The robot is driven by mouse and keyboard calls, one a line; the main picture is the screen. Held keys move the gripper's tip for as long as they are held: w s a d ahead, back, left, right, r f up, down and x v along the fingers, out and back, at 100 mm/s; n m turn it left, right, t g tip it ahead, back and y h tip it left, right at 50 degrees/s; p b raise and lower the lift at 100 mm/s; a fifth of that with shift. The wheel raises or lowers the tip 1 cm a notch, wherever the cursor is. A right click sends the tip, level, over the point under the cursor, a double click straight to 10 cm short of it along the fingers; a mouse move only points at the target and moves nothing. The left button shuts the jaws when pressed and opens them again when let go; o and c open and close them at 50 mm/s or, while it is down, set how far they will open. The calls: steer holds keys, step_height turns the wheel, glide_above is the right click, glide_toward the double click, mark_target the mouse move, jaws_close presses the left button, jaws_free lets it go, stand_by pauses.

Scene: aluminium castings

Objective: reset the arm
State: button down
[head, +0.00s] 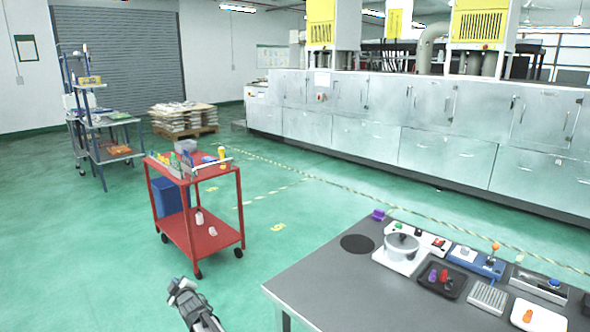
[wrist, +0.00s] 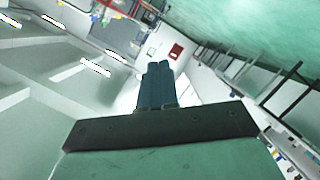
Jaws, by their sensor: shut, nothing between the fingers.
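My gripper (head: 177,287) is at the lower middle-left of the head view, in the air to the left of the grey table (head: 330,268) and in front of the red cart. In the wrist view my gripper (wrist: 158,70) has its two fingers together with nothing between them. The wrist view is tilted and shows walls, ceiling lights and the green floor, with nothing close to the fingertips.
The table holds a pot (head: 402,247) on a white board, a black tray (head: 458,291), a blue holder (head: 478,264) and a ribbed tray (head: 488,297) on its right half. A red cart (head: 215,240) stands beyond my gripper. Open green floor lies between cart and table.

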steer(key=s+d+f+m+g+h, duration=0.1)
steer(key=s+d+f, duration=0.25)
steer(key=f, duration=0.35)
steer(key=s+d+f+m+g+h, duration=0.1)
steer(key=s+d+f+g+h, duration=0.15)
steer(key=d+f, duration=0.4)
steer(key=s+d+f+m+g+h, duration=0.2)
steer(key=s+d+f, duration=0.2)
steer(key=d+f, duration=0.4)
steer(key=s+d+f+m+g+h, duration=0.1)
steer(key=s+d+f+m, duration=0.1)
steer(key=s+d+f, duration=0.5)
steer(key=s+d+f+m+g+h, duration=0.15)
steer(key=d+f, duration=0.35)
steer(key=d, duration=0.6)
steer(key=s+d+f+m+g+h, duration=0.1)
steer(key=s+d+f+m+g, duration=0.25)
steer(key=s+d, duration=0.7)
steer(key=s+d+m+g, duration=0.2)
steer(key=s+d, duration=0.4)
steer(key=s, duration=0.8)
steer(key=s+d+m+g, duration=0.2)
steer(key=s+d+g, duration=0.3)
steer(key=s, duration=0.8)
steer(key=shift+s+d+f+m, duration=0.2)
steer(key=shift+s+d+m, duration=0.15)
steer(key=shift+s+m, duration=0.05)
steer(key=shift+g, duration=0.25)
